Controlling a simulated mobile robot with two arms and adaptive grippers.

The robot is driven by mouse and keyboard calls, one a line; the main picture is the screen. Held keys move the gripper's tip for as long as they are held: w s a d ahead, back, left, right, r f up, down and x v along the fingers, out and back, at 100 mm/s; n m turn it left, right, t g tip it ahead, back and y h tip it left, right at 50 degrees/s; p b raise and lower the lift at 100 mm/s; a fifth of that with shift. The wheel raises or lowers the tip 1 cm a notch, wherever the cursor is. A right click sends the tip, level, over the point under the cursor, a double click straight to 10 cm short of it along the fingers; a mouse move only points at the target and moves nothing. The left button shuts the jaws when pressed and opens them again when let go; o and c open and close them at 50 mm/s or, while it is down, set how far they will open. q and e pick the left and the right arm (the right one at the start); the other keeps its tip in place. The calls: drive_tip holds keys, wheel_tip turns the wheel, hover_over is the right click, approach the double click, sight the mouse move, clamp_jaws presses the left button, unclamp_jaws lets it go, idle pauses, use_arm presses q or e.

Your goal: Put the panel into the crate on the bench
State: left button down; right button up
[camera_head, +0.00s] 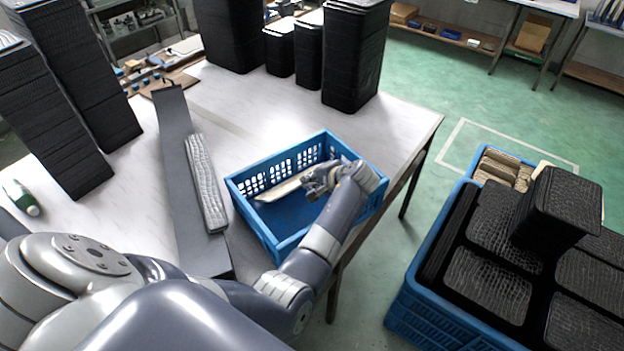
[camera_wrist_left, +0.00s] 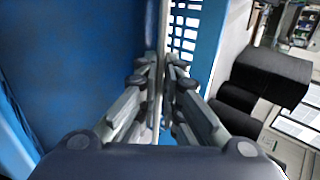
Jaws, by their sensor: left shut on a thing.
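The blue crate (camera_head: 262,226) stands on the white bench (camera_head: 262,112), near its front right edge. A pale, thin panel (camera_head: 284,188) lies slanted inside the crate's opening, close to the back wall with the holes. My left gripper (camera_head: 314,182) reaches into the crate and is shut on the panel near its right end. In the left wrist view the panel (camera_wrist_left: 158,45) shows edge-on between the fingers of the left gripper (camera_wrist_left: 161,75), with the crate's blue floor (camera_wrist_left: 80,60) to the left. Whether the panel touches the floor is hard to tell. My right gripper is out of view.
A grey textured panel (camera_head: 205,180) lies on a long dark strip (camera_head: 177,170) left of the crate. Stacks of black trays (camera_head: 356,55) stand at the back and left. A blue bin (camera_head: 440,312) of black trays stands at right. A green bottle (camera_head: 20,197) lies far left.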

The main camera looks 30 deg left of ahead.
use_arm(q)
drive_tip(key=shift+f+b, duration=0.35)
drive_tip(key=shift+f, duration=0.3)
idle(0.7)
idle(0.3)
drive_tip(key=c, duration=1.7)
unclamp_jaws()
wheel_tip(320, 180, up, 10)
drive_tip(key=shift+r, duration=0.1)
drive_tip(key=shift+d, duration=0.1)
